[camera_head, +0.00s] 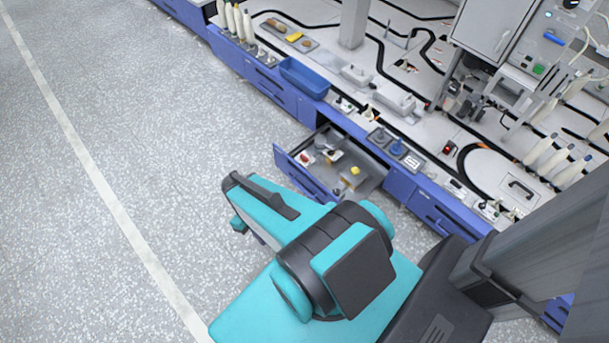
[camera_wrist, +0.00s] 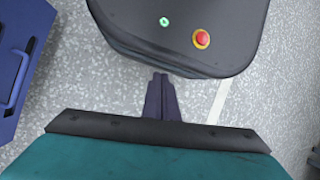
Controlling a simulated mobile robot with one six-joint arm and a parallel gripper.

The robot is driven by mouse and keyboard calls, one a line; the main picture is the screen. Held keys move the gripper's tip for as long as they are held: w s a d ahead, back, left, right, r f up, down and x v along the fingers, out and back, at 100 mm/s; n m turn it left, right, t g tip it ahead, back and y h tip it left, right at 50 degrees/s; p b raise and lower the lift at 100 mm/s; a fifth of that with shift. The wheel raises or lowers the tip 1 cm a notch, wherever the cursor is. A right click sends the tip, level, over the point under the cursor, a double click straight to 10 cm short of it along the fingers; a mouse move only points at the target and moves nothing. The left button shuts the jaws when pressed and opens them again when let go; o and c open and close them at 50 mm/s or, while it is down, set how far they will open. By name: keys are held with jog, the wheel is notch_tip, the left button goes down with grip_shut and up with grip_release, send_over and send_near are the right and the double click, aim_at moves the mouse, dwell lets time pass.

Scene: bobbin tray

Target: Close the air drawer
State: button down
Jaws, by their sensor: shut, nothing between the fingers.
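A blue drawer (camera_head: 296,174) stands pulled open from the blue bench row in the head view. Its grey inside holds several small items, among them a yellow one (camera_head: 355,170) and a red one (camera_head: 304,158). My teal arm passes in front of its near end and hides part of it. In the wrist view my gripper (camera_wrist: 161,80) has its two dark fingers together, with nothing between them. A blue panel with a bar handle (camera_wrist: 18,75) shows at the left edge there, apart from the fingers; I cannot tell whether it is the open drawer.
The bench top carries a blue bin (camera_head: 304,77), white bobbins (camera_head: 230,20), blue knobs (camera_head: 397,148) and a black track. Other blue drawer fronts (camera_head: 440,215) beside the open one look shut. Speckled grey floor (camera_head: 110,110) lies clear to the left.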

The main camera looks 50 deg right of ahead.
jog(key=w+d+f+n+t+y+b, duration=0.1)
jog(key=w+d+n+b, duration=0.3)
jog(key=w+d, duration=0.3)
notch_tip(320, 180, up, 3)
jog(key=n+t+y+b, duration=0.2)
jog(key=n+t+b, duration=0.2)
jog(key=n+b, duration=0.65)
send_over(306, 171)
jog(key=a, duration=0.2)
jog(key=shift+s+r, duration=0.15)
jog(key=shift+s, duration=0.2)
jog(key=f, duration=0.3)
jog(key=f+b, duration=0.1)
jog(key=f, duration=0.2)
jog(key=f+b, duration=0.1)
jog(key=f, duration=0.2)
jog(key=shift+a+f, duration=0.25)
jog(key=shift+f, duration=0.1)
jog(key=shift+d+r, duration=0.1)
jog(key=shift+d, duration=0.55)
